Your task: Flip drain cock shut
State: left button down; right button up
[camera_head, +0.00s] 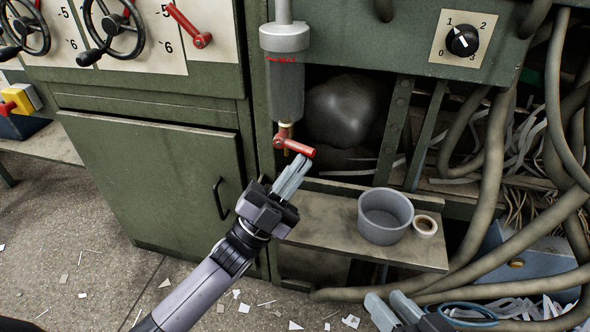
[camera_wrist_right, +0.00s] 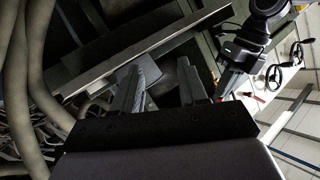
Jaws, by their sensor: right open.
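The drain cock (camera_head: 285,133) sits under the grey cylindrical bowl (camera_head: 286,95) on the green machine. Its red lever (camera_head: 299,148) sticks out to the right and slightly down from the valve body. My left gripper (camera_head: 298,168) is just below the lever, with its fingertips pointing up at it. Its fingers lie close together; whether they touch the lever or are fully shut is unclear. My right gripper (camera_head: 385,308) is open at the bottom edge of the head view, well away from the cock. Its spread fingers show in the right wrist view (camera_wrist_right: 160,88).
A shelf (camera_head: 330,235) below the cock carries a grey cup (camera_head: 385,216) and a tape roll (camera_head: 425,226). Thick hoses (camera_head: 480,180) run down the right side. Another red lever (camera_head: 190,27) and handwheels (camera_head: 112,30) are at the upper left. Paper scraps litter the floor.

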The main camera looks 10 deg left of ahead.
pick_arm(q)
jog(key=shift+d+r, duration=0.1)
jog(key=shift+r, duration=0.2)
pick_arm(e)
jog(key=shift+s+f, duration=0.1)
jog(key=shift+f, duration=0.05)
pick_arm(q)
jog(key=s+a+f+p, duration=0.1)
jog(key=s+a+p, duration=0.3)
jog(key=s+a, duration=1)
jog(key=shift+s+a+f+p, duration=0.2)
jog(key=shift+s+a+p, duration=0.15)
jog(key=shift+s+a, duration=0.1)
pick_arm(e)
jog(key=d, duration=0.1)
jog(key=d+h, duration=0.1)
jog(key=s+d+h, duration=0.1)
jog(key=d, duration=0.1)
jog(key=shift+r+n, duration=0.4)
pick_arm(q)
jog(key=shift+d, duration=0.1)
